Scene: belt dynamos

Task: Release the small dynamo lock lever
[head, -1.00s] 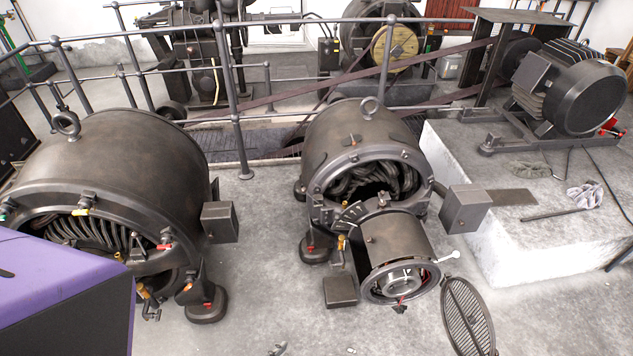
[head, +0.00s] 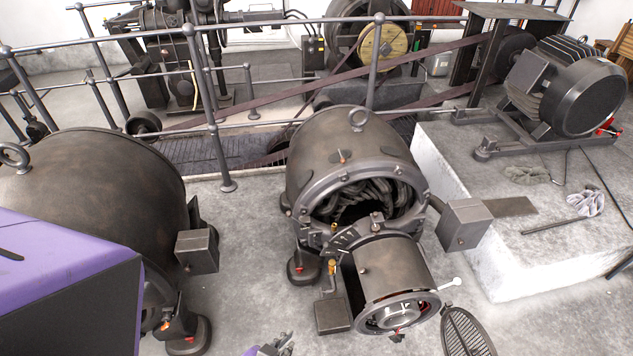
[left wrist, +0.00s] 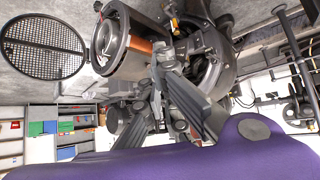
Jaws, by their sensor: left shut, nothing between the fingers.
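The small dynamo (head: 345,150) stands mid-picture in the head view, with a narrower open-ended cylinder (head: 390,270) on its front. A pale-tipped lever (head: 450,284) sticks out at the right of that cylinder's rim; I cannot tell whether it is the lock lever. My left gripper (head: 278,346) shows only in part at the bottom edge, below and left of the cylinder. In the left wrist view my left gripper (left wrist: 162,68) is shut and empty, in front of the cylinder (left wrist: 125,40). Contact cannot be told. My right gripper is not in view.
A round mesh cover (head: 467,333) stands open right of the cylinder. A larger dynamo (head: 90,185) is at the left, partly behind my purple arm. Metal boxes (head: 465,224) stick out beside the small dynamo. A railing (head: 215,130) and a motor plinth (head: 520,250) bound the floor.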

